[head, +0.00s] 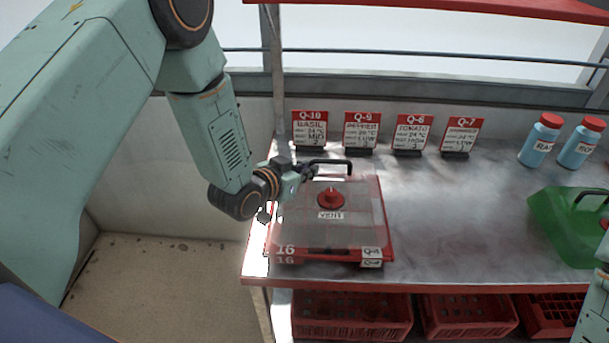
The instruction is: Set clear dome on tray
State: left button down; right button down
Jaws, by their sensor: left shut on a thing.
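The clear dome (352,205) has a red vent knob (331,198), a label reading VENT and a black handle (331,162) along its far side. It lies over the red tray (326,262) at the left end of the metal bench. Both carry a 16 and a small white label at the front, one above the other. I cannot tell whether the dome touches the tray all round. My left gripper (308,172) is shut on the dome's handle at its left end. My right gripper is not in view; only part of my right arm shows at the lower right edge.
Several red-and-white sign cards (361,131) stand along the back of the bench (450,215). Two blue bottles (540,141) with red caps stand at the back right. A green container (560,225) with a black handle is at right. Red crates (350,316) sit below. The bench middle is clear.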

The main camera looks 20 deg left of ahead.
pick_arm(q)
jog(key=shift+s+d+f, duration=0.15)
jog(key=shift+f, duration=0.25)
jog(key=shift+w+a+f, duration=0.15)
jog(key=shift+w+a, duration=0.05)
jog(key=c, duration=1.9)
grip_release()
jog(key=shift+f, duration=0.15)
jog(key=o, duration=0.5)
jog(key=shift+s+d+r, duration=0.1)
jog(key=shift+s+r, duration=0.1)
jog(key=shift+r, duration=0.05)
jog(key=shift+w+f, duration=0.1)
jog(key=shift+w, duration=0.05)
jog(key=shift+s+a, duration=0.25)
jog(key=shift+s, duration=0.05)
jog(key=p+v, duration=0.1)
jog(key=v, duration=0.9)
jog(key=shift+s+r, duration=0.4)
jog(key=shift+s, duration=0.3)
